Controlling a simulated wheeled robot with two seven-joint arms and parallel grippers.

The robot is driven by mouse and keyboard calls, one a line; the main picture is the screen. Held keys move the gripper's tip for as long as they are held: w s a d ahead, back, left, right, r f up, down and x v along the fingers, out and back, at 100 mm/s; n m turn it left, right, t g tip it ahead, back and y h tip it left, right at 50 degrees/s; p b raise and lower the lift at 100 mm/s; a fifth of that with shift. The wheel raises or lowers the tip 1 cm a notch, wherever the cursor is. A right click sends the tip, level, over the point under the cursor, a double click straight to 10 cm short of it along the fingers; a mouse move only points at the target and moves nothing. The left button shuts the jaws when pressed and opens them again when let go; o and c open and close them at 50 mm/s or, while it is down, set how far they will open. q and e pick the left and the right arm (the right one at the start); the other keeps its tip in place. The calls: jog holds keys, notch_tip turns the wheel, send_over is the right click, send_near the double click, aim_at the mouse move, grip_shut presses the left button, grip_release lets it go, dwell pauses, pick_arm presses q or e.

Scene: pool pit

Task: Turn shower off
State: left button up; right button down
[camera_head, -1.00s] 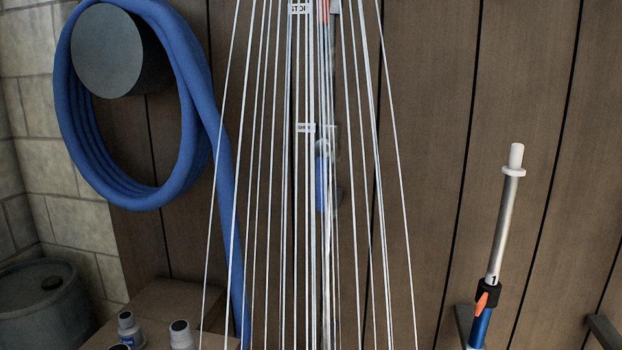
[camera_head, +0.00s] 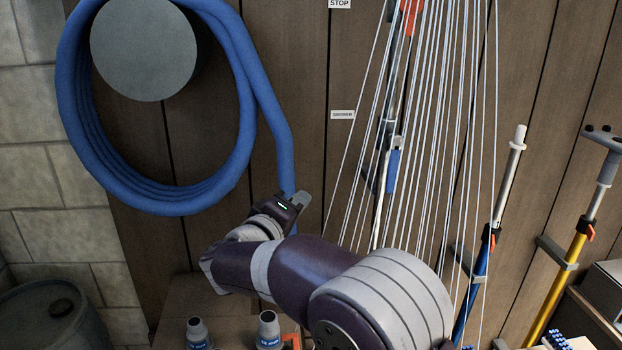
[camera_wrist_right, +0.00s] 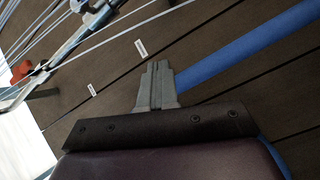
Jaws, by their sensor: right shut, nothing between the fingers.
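Thin white streams of shower water (camera_head: 440,110) run down in front of the wooden wall, over a metal pipe (camera_head: 379,205). A red-orange part (camera_head: 409,16) is at the top and a blue part (camera_head: 393,170) lower down, both partly behind the streams. The wall carries a "STOP" label (camera_head: 340,4) and a "SHOWER" label (camera_head: 342,114). My right gripper (camera_head: 303,198) is left of the streams, apart from the pipe. In the right wrist view my right gripper (camera_wrist_right: 157,70) is shut and empty, with a red part (camera_wrist_right: 20,70) at the far left. My left gripper is out of view.
A coiled blue hose (camera_head: 75,130) hangs on a round grey holder (camera_head: 144,48); its end runs down behind my right gripper. Small bottles (camera_head: 268,330) stand below. Blue (camera_head: 472,305) and yellow (camera_head: 562,290) poles lean at the right. A barrel (camera_head: 50,320) is lower left.

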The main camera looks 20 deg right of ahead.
jog(key=s+d+g+h, duration=0.2)
jog(key=n+p, duration=0.2)
jog(key=p, duration=0.2)
send_near(391, 162)
jog(key=w+d+f, duration=0.4)
jog(key=w+d, duration=0.1)
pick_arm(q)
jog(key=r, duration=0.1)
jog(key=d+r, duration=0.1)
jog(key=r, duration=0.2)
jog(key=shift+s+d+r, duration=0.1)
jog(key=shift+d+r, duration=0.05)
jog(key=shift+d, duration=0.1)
pick_arm(e)
jog(key=shift+a+r+g+h, duration=0.1)
jog(key=shift+a+g+h, duration=0.05)
jog(key=shift+g+h, duration=0.15)
